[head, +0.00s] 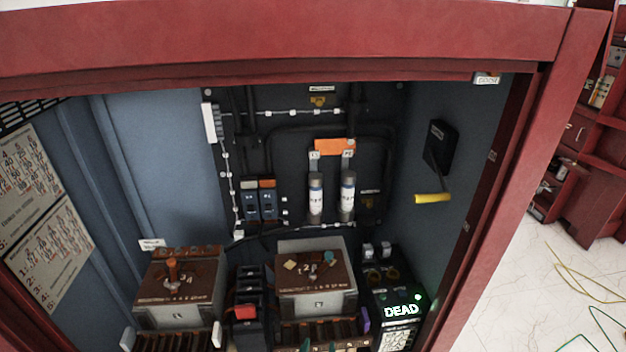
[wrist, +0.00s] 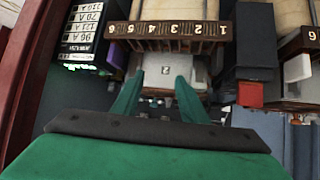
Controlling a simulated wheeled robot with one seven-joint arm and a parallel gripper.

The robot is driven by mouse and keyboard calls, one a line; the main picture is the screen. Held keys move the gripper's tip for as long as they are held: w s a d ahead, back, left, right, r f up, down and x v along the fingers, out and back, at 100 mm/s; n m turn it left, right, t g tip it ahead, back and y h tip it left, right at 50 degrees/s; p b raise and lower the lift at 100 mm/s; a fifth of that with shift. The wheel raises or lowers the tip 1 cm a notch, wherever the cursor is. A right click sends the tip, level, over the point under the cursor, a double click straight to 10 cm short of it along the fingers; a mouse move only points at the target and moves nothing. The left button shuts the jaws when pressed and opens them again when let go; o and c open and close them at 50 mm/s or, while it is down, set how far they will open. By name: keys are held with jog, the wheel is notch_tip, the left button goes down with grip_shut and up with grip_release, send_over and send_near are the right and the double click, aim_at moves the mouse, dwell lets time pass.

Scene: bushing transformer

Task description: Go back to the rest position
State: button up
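My gripper (wrist: 157,90) is green, and its two fingers stand apart with nothing between them in the wrist view. In the head view only its green fingertips (head: 319,346) show at the bottom edge, in front of the right transformer. That right transformer (head: 316,280) is a grey box with a brown top. Its numbered terminal strip (wrist: 172,30) lies beyond the fingers in the wrist view. I cannot tell whether the fingers touch anything. The rest of my arm is out of the head view.
A red cabinet frame (head: 300,40) surrounds the space. A left transformer (head: 180,285), a black box reading DEAD (head: 402,310), two fuses (head: 331,197) and a yellow-handled switch (head: 432,198) are inside. Open floor (head: 540,300) lies outside at right.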

jog(key=s+a+f+n+t+y, duration=0.1)
jog(key=s+f, duration=0.2)
jog(key=s, duration=0.5)
jog(key=s+a+f+t, duration=0.1)
jog(key=s+f, duration=0.2)
jog(key=s, duration=0.5)
jog(key=s+r+t, duration=0.1)
jog(key=s+r, duration=0.2)
jog(key=s, duration=0.4)
jog(key=s+r+t, duration=0.1)
jog(key=s+r, duration=0.2)
jog(key=s, duration=0.4)
jog(key=shift+s+d+r+n+t+y, duration=0.3)
jog(key=shift+s+t, duration=0.1)
jog(key=shift+c, duration=0.6)
